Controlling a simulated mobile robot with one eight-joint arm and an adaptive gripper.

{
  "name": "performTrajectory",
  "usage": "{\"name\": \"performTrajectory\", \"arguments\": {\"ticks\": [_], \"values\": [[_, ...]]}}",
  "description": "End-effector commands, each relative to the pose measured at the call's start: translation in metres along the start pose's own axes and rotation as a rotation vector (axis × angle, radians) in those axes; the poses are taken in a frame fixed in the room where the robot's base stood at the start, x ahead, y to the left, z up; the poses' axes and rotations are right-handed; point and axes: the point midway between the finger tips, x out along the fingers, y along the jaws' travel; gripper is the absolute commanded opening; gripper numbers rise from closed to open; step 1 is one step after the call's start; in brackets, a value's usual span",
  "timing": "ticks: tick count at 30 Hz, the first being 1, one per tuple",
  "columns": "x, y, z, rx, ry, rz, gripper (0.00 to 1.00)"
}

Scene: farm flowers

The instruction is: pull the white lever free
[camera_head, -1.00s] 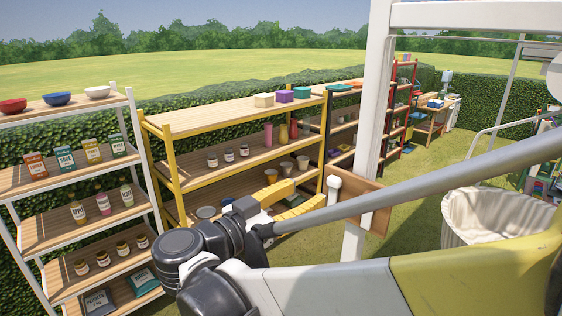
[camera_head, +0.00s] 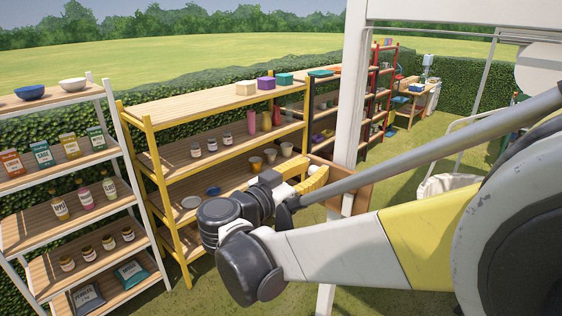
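My gripper (camera_head: 316,172), with yellow fingers, is at the wooden board (camera_head: 363,196) on the white post (camera_head: 352,90). Its fingertips overlap the left part of the board in the picture. The white lever is not visible in the current head view; the gripper and arm cover the area where it stood on the board. I cannot tell whether the fingers touch the lever or are closed around it.
A yellow shelf (camera_head: 190,98) with jars, pots and coloured boxes stands behind my gripper. A white shelf (camera_head: 75,105) stands at left and a red shelf (camera_head: 376,80) farther back. Grass lies between.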

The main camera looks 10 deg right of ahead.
Motion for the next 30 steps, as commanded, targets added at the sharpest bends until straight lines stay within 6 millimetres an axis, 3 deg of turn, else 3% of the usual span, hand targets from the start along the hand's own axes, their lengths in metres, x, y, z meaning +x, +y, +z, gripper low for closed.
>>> {"name": "performTrajectory", "arguments": {"ticks": [2, 17, 30], "values": [[0.000, 0.000, 0.000, 0.000, 0.000, 0.001, 0.00], [-0.003, 0.000, 0.004, 0.000, 0.041, 0.000, 0.00], [-0.028, 0.000, 0.020, 0.000, 0.357, 0.000, 0.00]]}}
